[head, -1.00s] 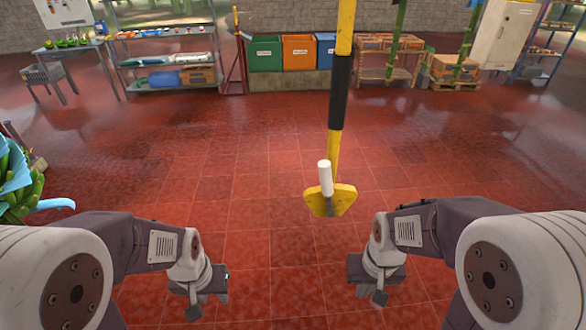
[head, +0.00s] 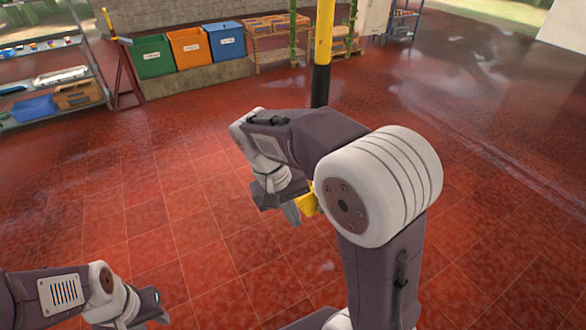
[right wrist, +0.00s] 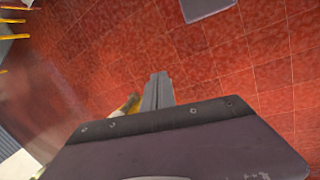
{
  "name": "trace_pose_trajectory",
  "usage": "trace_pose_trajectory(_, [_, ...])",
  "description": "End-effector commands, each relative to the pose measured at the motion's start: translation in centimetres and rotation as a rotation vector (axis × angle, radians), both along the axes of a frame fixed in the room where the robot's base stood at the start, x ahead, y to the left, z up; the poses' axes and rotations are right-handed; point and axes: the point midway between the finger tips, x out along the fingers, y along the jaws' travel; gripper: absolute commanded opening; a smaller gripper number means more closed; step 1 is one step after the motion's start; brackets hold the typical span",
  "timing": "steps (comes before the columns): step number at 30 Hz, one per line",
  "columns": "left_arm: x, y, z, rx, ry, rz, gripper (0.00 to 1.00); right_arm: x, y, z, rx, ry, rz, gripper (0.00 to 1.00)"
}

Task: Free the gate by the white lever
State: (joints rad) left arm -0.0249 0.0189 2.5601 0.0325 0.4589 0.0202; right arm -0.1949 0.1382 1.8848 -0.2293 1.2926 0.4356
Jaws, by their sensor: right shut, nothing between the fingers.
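The yellow-and-black pole (head: 322,60) hangs at the top middle of the head view. My right arm covers its lower part. Only a bit of the yellow plate (head: 309,203) at its lower end shows, close beside my right gripper (head: 291,212). The white lever is hidden from the head view. In the right wrist view the fingers (right wrist: 158,90) are shut and empty, with a yellow piece (right wrist: 128,106) just left of them. I cannot tell whether they touch. My left gripper (head: 158,308) is low at the left, its jaws unclear.
Green, orange and blue bins (head: 188,47) stand on a low ledge at the back. A shelf rack (head: 45,75) stands at the left and a wooden rack (head: 275,42) at the back. The red tiled floor between is clear.

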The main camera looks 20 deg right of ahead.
Motion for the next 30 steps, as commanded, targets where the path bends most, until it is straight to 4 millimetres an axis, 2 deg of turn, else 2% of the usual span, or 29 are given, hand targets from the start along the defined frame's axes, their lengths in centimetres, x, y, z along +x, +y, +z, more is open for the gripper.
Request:
trace_pose_trajectory(1, [0.0,0.0,1.5,0.000,0.000,0.000,0.36,0.8,0.3,2.8,-0.028,-0.006,-0.002,0.00])
trace_pose_trajectory(6, [0.0,0.0,4.8,0.000,0.000,0.000,0.36,2.9,2.0,11.0,-0.138,-0.040,-0.021,0.00])
trace_pose_trajectory(9, [0.0,0.0,6.1,0.000,0.000,0.000,0.36,3.7,3.2,14.5,-0.178,-0.066,-0.022,0.00])
trace_pose_trajectory(11, [0.0,0.0,6.5,0.000,0.000,0.000,0.36,3.9,3.8,15.7,-0.192,-0.079,-0.022,0.00])
trace_pose_trajectory(14, [0.0,0.0,6.6,0.000,0.000,0.000,0.36,4.1,4.2,16.4,-0.202,-0.088,-0.023,0.00])
trace_pose_trajectory(23, [0.0,0.0,6.4,0.000,0.000,0.000,0.36,4.0,4.2,16.2,-0.203,-0.088,-0.024,0.00])
trace_pose_trajectory(26, [0.0,0.0,6.3,0.000,0.000,0.000,0.36,4.0,3.9,15.7,-0.204,-0.087,-0.024,0.00])
trace_pose_trajectory(30, [0.0,0.0,6.3,0.000,0.000,0.000,0.36,3.8,2.8,13.6,-0.205,-0.084,-0.026,0.00])
